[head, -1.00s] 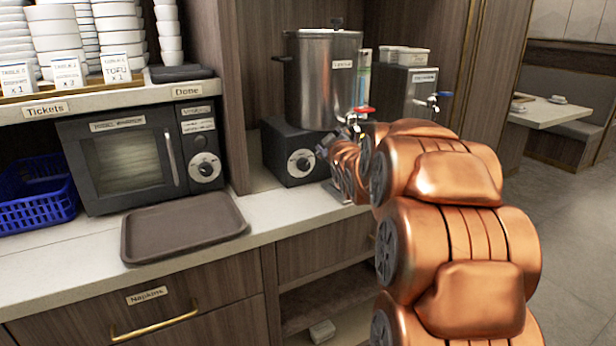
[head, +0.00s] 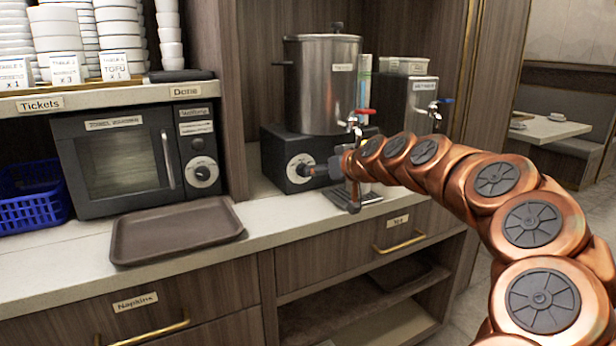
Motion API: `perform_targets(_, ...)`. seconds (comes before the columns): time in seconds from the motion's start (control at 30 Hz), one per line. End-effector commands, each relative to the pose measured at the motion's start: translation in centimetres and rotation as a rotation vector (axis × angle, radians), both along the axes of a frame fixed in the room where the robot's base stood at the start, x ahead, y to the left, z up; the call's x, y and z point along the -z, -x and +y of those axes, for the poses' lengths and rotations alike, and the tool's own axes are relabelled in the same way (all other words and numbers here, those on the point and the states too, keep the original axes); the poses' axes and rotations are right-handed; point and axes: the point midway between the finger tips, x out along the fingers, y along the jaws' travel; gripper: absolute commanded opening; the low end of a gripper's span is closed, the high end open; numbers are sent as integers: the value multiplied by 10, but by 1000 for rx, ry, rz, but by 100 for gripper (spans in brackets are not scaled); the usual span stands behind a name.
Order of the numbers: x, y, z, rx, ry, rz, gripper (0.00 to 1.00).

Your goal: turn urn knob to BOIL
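The steel urn (head: 322,85) stands on a black base unit (head: 275,150). The round urn knob (head: 297,168), pale with a dark centre, is on the front of that base. My gripper (head: 314,171) reaches in from the right, its dark fingers level with the knob and at its right side. The fingers look touching or very close, and I cannot tell whether they grip the knob. The gap between the fingers is too small to see. Any setting marks around the knob are too small to read.
A red-handled tap (head: 362,113) and a drip tray (head: 369,198) are close to my gripper. A second dispenser (head: 408,100) with a blue-handled tap stands to the right. A black microwave-like warmer (head: 130,160) and an empty brown tray (head: 175,232) are at left.

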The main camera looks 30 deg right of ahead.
Motion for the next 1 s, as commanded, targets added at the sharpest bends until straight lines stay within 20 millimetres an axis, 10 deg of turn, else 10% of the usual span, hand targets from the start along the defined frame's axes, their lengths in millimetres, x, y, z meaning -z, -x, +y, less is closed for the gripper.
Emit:
perform_targets(0.5,26,-58,0,0,1,4,64)
perform_targets(1.0,28,-69,0,2,4,1,64)
